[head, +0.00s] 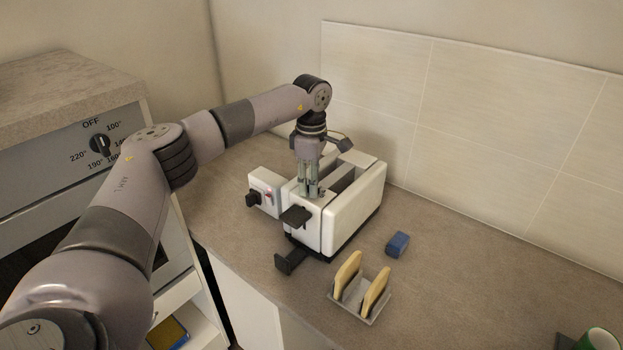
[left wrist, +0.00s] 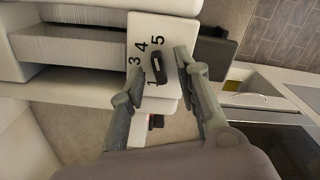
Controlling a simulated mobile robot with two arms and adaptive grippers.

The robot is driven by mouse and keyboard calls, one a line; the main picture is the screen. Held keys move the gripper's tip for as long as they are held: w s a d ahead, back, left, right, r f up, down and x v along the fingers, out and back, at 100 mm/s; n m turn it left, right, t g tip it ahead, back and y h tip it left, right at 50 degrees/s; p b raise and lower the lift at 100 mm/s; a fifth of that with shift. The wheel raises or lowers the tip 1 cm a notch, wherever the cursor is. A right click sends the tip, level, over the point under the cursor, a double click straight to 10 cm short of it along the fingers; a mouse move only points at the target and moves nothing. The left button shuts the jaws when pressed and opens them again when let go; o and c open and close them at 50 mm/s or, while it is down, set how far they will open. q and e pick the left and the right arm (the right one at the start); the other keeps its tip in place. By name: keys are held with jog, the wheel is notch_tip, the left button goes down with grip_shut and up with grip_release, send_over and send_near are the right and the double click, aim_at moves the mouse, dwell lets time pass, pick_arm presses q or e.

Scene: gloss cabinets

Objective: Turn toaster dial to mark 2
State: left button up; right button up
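The white two-slot toaster (head: 352,212) stands on the counter. In the left wrist view, its end face (left wrist: 165,28) carries a black elongated dial (left wrist: 157,68) with printed marks. Marks 1, 3, 4 and 5 show; mark 2 is not visible, and my finger covers part of that side. I cannot tell which end of the dial is the pointer. My left gripper (head: 309,192) points down over the toaster's near end. In the left wrist view, its fingers (left wrist: 158,66) are apart, one on each side of the dial, with gaps showing. My right gripper is not in view.
A black lever (head: 296,216) sticks out of the toaster's front. A white box with a black knob (head: 265,190) stands left of it. A rack (head: 342,298) with two bread slices and a blue block (head: 398,244) lie to the right. An oven (head: 60,155) is at left.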

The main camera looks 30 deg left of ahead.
pick_arm(q)
grip_shut()
dwell(0.4)
